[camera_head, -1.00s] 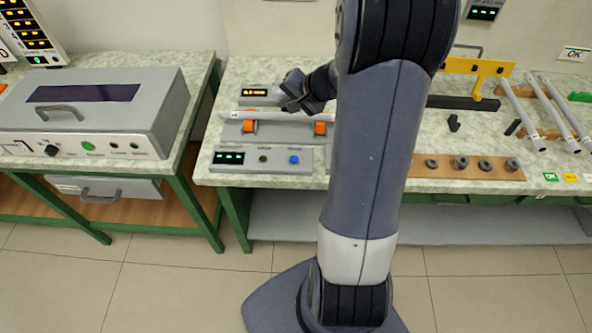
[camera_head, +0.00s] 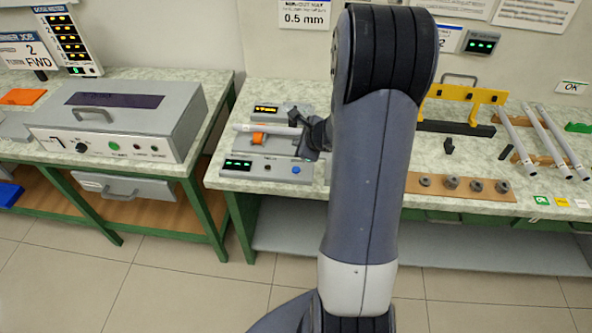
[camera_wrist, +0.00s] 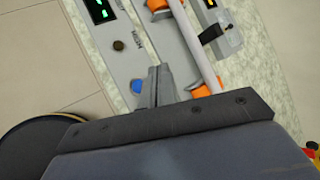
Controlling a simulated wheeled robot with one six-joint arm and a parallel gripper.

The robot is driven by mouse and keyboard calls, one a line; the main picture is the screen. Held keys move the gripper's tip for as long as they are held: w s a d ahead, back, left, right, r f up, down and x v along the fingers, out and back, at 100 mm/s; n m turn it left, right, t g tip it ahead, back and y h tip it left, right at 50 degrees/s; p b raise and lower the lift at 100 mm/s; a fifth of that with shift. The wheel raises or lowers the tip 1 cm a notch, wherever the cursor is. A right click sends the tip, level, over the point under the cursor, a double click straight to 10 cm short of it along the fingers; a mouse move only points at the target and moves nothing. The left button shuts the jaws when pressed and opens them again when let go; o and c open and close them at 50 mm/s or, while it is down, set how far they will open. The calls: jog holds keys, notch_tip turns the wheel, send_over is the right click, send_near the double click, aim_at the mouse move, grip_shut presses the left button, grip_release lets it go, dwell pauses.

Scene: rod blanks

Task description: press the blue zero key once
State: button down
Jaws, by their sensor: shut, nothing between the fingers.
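The blue zero key (camera_head: 296,170) is a small round button at the right end of a grey panel (camera_head: 250,172) on the front of the bench. My gripper (camera_head: 308,154) is shut and empty, pointing down just behind and above the key. In the wrist view the closed fingertips (camera_wrist: 158,70) appear right beside the key; I cannot tell whether they touch it.
A pale rod (camera_head: 262,129) lies on orange supports (camera_head: 257,138) close behind the key, next to my fingers. A dark button (camera_wrist: 118,45) and a green-lit display (camera_head: 238,164) share the panel. A grey machine (camera_head: 125,120) stands on the left table.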

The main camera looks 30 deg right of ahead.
jog(key=shift+f, duration=0.15)
jog(key=b, duration=0.6)
send_over(299, 172)
notch_tip(299, 172, down, 7)
jog(key=shift+w, duration=0.1)
jog(key=shift+f+b, duration=0.75)
jog(key=shift+b, duration=0.1)
dwell(1.0)
jog(key=shift+f+b, duration=0.45)
jog(key=shift+b, duration=0.15)
jog(key=shift+f+b, duration=0.35)
jog(key=shift+b, duration=0.15)
dwell(0.4)
jog(key=shift+r, duration=0.1)
jog(key=shift+r+p, duration=0.6)
jog(key=shift+r, duration=0.1)
